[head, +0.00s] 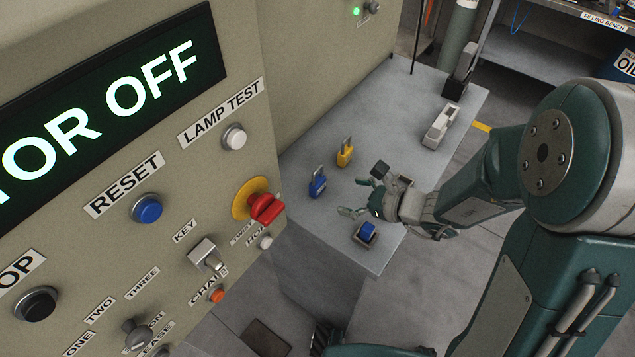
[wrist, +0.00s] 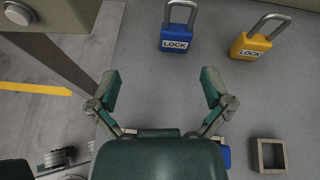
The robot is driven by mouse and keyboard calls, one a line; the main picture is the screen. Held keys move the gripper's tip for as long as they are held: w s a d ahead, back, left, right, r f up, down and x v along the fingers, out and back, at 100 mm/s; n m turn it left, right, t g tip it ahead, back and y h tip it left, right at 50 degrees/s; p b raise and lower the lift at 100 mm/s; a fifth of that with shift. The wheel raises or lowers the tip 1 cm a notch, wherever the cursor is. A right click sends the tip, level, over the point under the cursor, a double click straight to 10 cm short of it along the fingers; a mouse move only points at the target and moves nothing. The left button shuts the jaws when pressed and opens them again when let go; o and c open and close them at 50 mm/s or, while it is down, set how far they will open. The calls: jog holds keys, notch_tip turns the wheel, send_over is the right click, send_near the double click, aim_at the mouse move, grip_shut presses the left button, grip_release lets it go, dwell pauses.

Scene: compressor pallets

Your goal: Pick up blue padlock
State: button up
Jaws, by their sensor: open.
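The blue padlock (head: 318,186) stands on the grey bench top, left of a yellow padlock (head: 345,156), with its shackle upward. In the wrist view the blue padlock (wrist: 175,38) shows a white LOCK label and lies ahead of my fingers, left of the yellow padlock (wrist: 251,45). My gripper (head: 362,190) is over the bench to the right of the blue padlock, apart from it. In the wrist view my gripper (wrist: 160,88) has its two fingers spread with nothing between them.
The bench top (head: 400,100) holds a blue item in a dark holder (head: 366,233) near its front edge and a pale block (head: 440,124) farther back. A square metal frame (wrist: 271,155) is in the wrist view. A control panel (head: 110,160) rises at left.

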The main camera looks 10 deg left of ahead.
aim_at(322, 186)
jog(key=shift+w+f+m+t, duration=0.3)
jog(key=shift+w+f+m, duration=0.25)
jog(key=shift+f+m, duration=0.35)
jog(key=shift+w+a+f, duration=0.1)
jog(key=shift+w+a, duration=0.05)
jog(key=shift+w, duration=0.05)
jog(key=x, duration=0.4)
jog(key=shift+w+a+f, duration=0.1)
jog(key=shift+a+f, duration=0.1)
jog(key=shift+a, duration=0.1)
jog(key=x, duration=0.5)
jog(key=shift+w+f, duration=0.3)
jog(key=shift+w, duration=0.1)
jog(key=c, duration=1.2)
